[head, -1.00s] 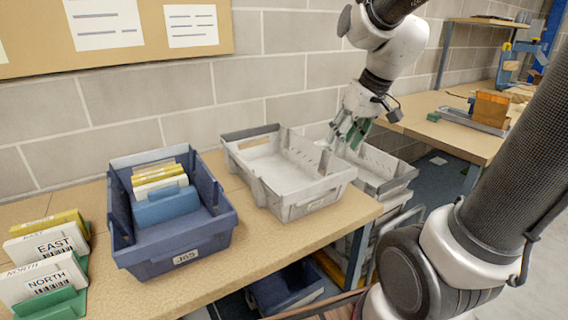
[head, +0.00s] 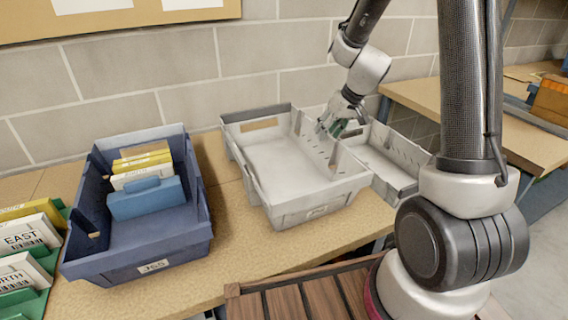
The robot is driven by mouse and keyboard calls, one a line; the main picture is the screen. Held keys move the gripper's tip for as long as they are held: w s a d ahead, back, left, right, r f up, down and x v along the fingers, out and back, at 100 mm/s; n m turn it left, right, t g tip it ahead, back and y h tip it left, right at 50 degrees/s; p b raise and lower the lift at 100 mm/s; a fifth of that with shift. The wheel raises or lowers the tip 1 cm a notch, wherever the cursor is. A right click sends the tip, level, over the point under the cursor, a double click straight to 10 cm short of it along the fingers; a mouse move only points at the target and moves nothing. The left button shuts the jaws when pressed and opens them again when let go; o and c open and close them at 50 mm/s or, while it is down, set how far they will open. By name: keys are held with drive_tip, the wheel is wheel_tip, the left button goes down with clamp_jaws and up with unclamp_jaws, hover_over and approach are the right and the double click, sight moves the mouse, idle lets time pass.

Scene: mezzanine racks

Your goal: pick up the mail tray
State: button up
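A light grey mail tray (head: 322,203), empty, sits upright on the tan bench in the middle of the head view. A blue tray (head: 135,252) labelled J65 stands to its left, holding several upright envelopes and a blue divider. My gripper (head: 331,129), with green finger pads, points down by the grey tray's far right wall. Its fingers look spread apart with nothing visible between them. I cannot tell whether they touch or straddle that wall.
A second grey tray (head: 397,188) stands right of the grey mail tray. Green racks of EAST and NORTH mail (head: 33,240) are at the left edge. A slatted wooden surface (head: 290,300) lies in front. A block wall closes the back.

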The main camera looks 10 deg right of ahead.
drive_tip(key=shift+x, duration=1.8)
drive_tip(key=shift+s+f, duration=0.1)
drive_tip(key=shift+f, duration=0.15)
clamp_jaws()
